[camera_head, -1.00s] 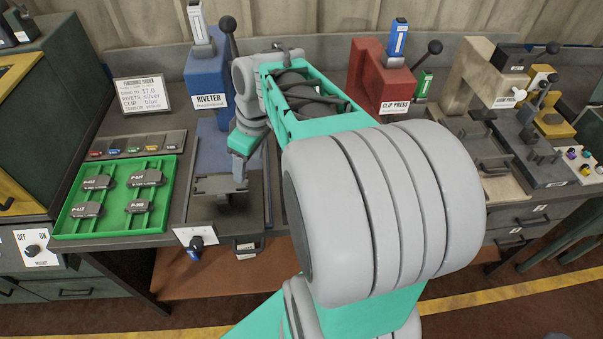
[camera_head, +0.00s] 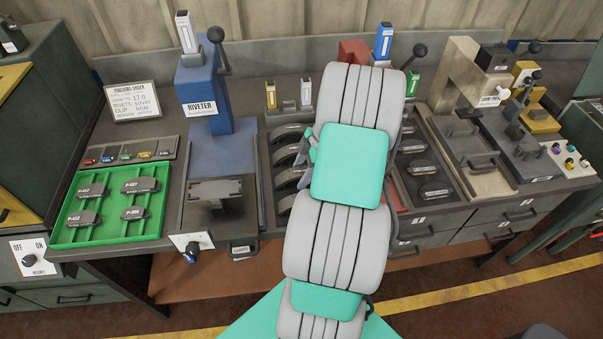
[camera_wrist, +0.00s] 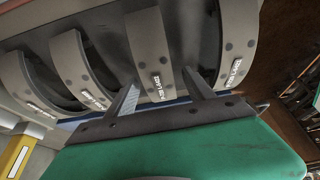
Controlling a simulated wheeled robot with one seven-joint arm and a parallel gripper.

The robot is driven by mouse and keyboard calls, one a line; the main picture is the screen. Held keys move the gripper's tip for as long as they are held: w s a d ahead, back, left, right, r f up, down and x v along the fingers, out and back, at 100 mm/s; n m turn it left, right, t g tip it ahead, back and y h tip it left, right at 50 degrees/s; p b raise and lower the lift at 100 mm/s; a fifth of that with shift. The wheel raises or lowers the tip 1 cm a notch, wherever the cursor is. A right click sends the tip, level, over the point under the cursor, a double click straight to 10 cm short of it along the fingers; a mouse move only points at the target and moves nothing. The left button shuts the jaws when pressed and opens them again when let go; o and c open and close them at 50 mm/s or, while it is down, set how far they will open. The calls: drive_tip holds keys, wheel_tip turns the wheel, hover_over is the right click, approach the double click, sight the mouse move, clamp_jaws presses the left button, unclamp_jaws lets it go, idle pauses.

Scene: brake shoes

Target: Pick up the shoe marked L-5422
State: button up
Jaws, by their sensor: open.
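Several grey curved brake shoes stand in a row in a dark tray; in the head view one (camera_head: 285,154) shows left of my arm. In the wrist view a shoe (camera_wrist: 150,45) lies between the fingers of my open gripper (camera_wrist: 161,92), with another shoe (camera_wrist: 237,40) to its right and two more shoes to its left. Each has a small white label, tilted and too blurred to read, so I cannot tell which is L-5422. Whether the fingers are around the middle shoe or just short of it is unclear. In the head view my arm hides most of the gripper.
The blue riveter (camera_head: 205,95) stands left of the shoe tray. A green tray (camera_head: 107,234) of labelled pads is farther left. A tray with dark pads (camera_head: 424,167) lies right of my arm. Yellow and white dispensers (camera_head: 271,95) stand behind the shoes.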

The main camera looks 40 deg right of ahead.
drive_tip(key=shift+c, duration=0.3)
clamp_jaws()
idle(0.3)
drive_tip(key=shift+r, duration=0.1)
